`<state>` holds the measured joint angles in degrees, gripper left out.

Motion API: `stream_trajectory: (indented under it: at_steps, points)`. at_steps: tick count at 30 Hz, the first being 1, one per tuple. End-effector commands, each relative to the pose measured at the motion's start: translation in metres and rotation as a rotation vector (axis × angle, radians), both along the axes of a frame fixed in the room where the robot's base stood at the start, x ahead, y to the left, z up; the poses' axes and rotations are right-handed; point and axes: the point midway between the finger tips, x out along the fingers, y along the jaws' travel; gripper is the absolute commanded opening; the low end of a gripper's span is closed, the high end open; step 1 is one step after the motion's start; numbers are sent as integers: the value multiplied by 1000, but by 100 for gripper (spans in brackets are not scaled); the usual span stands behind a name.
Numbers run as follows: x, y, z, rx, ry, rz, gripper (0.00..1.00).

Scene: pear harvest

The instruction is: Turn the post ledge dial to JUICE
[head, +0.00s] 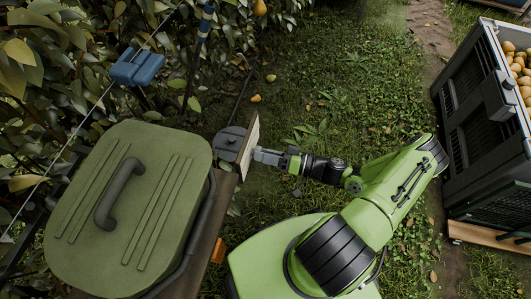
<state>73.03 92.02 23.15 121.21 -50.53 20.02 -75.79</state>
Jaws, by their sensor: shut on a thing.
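My gripper (257,155) is at the right-hand face of a tan upright board (249,146), which I see nearly edge-on. The board stands at the end of the brown ledge, with a dark grey rounded part (230,143) behind it on the left. My fingers are shut on the dial at the board's face. The dial itself is hidden by the fingers and the steep angle, so its markings and pointer setting cannot be read.
A large green lidded box (125,210) with a dark handle fills the left. A blue block (137,67) hangs on a wire by the foliage. A dark crate of pears (490,130) stands at right. Grass lies between, with a few fallen pears (256,98).

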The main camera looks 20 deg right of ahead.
Motion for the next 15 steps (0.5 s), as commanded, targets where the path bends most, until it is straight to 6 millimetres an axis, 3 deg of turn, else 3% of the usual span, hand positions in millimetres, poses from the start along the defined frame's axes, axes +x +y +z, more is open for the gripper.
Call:
stream_trajectory:
  at_steps: [15]
  points:
    - [0,0,2,288,397,0,14]
